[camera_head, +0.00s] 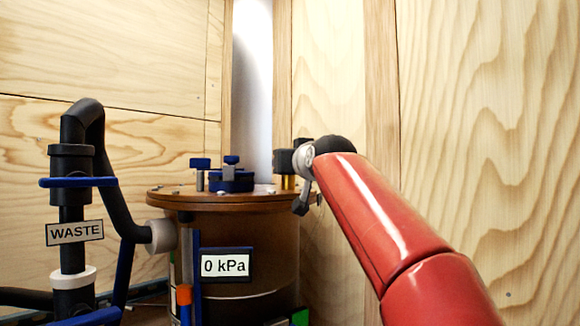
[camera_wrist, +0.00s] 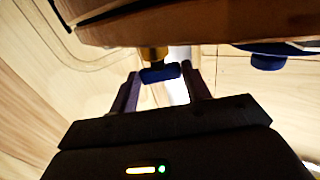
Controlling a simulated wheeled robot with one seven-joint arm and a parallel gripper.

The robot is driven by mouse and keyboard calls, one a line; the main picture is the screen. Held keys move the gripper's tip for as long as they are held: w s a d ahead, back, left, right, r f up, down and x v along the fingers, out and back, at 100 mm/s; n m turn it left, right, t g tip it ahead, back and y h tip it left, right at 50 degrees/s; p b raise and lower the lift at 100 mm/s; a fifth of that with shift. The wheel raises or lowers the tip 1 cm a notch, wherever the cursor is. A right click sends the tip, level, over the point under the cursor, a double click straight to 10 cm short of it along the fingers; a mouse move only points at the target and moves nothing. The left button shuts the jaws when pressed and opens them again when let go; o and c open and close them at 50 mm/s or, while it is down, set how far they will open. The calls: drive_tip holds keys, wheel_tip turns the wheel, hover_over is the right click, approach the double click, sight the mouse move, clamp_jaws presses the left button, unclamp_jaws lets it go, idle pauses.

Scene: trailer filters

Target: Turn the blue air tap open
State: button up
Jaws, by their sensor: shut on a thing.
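The blue air tap (camera_wrist: 160,74) is a small blue handle on a brass fitting (camera_wrist: 153,53) at the wooden rim (camera_wrist: 190,25) of the tank lid. My gripper (camera_wrist: 161,78) is shut on the handle, with one dark finger on each side of it. In the head view my gripper (camera_head: 284,162) is over the right edge of the round wooden lid (camera_head: 215,204). Brass shows just under it there, but the blue handle is hidden behind the gripper. I cannot tell the tap's exact turn angle.
Other blue fittings (camera_head: 231,180) stand on the lid left of my gripper. A gauge sign (camera_head: 225,265) on the tank reads 0 kPa. Black pipework with a WASTE label (camera_head: 74,232) and a blue handle (camera_head: 78,182) stands at left. Wooden walls close in behind and at right.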

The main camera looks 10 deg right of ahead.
drive_tip(key=shift+o, duration=0.2)
drive_tip(key=n+y, duration=0.1)
drive_tip(key=y, duration=0.1)
drive_tip(key=d+n+g+y+b, duration=0.1)
drive_tip(key=n+y, duration=0.1)
drive_tip(key=y, duration=0.1)
drive_tip(key=shift+w+f, duration=0.1)
drive_tip(key=shift+w, duration=0.05)
drive_tip(key=n+y, duration=0.1)
drive_tip(key=n+g+y, duration=0.1)
drive_tip(key=n+g+y+p, duration=0.1)
drive_tip(key=shift+w+d+r+y, duration=0.15)
drive_tip(key=shift+d+r+y, duration=0.15)
drive_tip(key=shift+y, duration=0.1)
drive_tip(key=shift+w+f+n+g+y+p, duration=0.1)
drive_tip(key=shift+f+n+g+y+p, duration=0.05)
drive_tip(key=shift+n+g+y+p, duration=0.95)
drive_tip(key=shift+c, duration=0.2)
drive_tip(key=shift+d+f+g+y, duration=0.1)
drive_tip(key=shift+g+y, duration=0.2)
drive_tip(key=shift+y, duration=0.2)
drive_tip(key=o, duration=1)
drive_tip(key=b+v, duration=0.2)
drive_tip(key=v, duration=0.5)
drive_tip(key=shift+s+d, duration=0.2)
drive_tip(key=shift+d, duration=0.1)
